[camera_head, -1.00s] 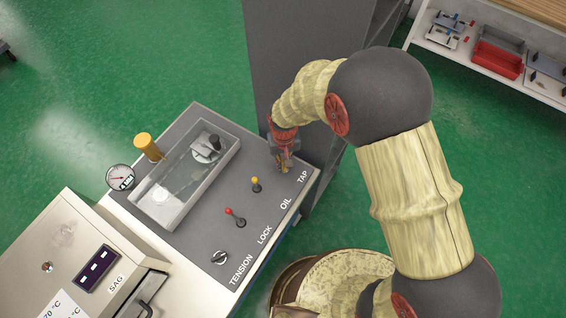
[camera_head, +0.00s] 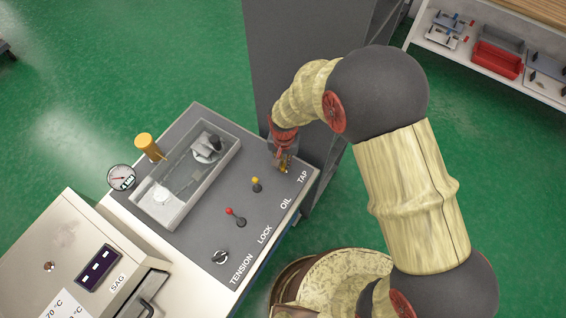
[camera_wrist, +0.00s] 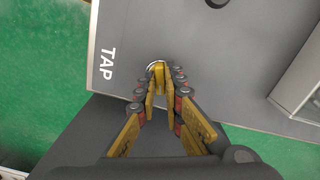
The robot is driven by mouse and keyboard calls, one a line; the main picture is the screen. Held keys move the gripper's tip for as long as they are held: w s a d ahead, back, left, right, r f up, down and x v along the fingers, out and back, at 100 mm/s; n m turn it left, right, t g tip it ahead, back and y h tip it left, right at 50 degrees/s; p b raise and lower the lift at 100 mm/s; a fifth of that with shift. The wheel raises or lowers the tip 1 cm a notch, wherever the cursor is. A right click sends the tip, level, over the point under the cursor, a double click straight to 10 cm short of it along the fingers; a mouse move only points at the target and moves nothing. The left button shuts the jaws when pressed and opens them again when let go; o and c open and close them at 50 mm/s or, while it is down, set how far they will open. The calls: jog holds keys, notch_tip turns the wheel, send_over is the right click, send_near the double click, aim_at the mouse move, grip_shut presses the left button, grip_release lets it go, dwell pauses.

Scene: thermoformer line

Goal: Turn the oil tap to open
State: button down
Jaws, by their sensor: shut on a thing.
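The oil tap (camera_wrist: 158,69) shows in the wrist view as a small yellow handle on a pale round base, beside the printed word TAP. My gripper (camera_wrist: 159,88) is shut on it, with one finger on each side. In the head view my gripper (camera_head: 282,168) points down at the panel's far right corner, by the TAP label, and hides most of the tap. The tap's exact angle is hard to tell.
On the grey panel (camera_head: 190,235) are a yellow-tipped lever (camera_head: 256,185), a red-tipped lever (camera_head: 236,217) and a black knob (camera_head: 220,257). A clear-walled tank (camera_head: 185,185) stands left of my gripper, with a gauge (camera_head: 121,177) beyond it. A tall grey cabinet (camera_head: 300,60) stands close behind.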

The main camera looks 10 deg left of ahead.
aim_at(284, 165)
jog(key=shift+m, duration=1.3)
jog(key=c, duration=1.8)
grip_release()
jog(key=shift+c, duration=0.2)
notch_tip(284, 165, up, 12)
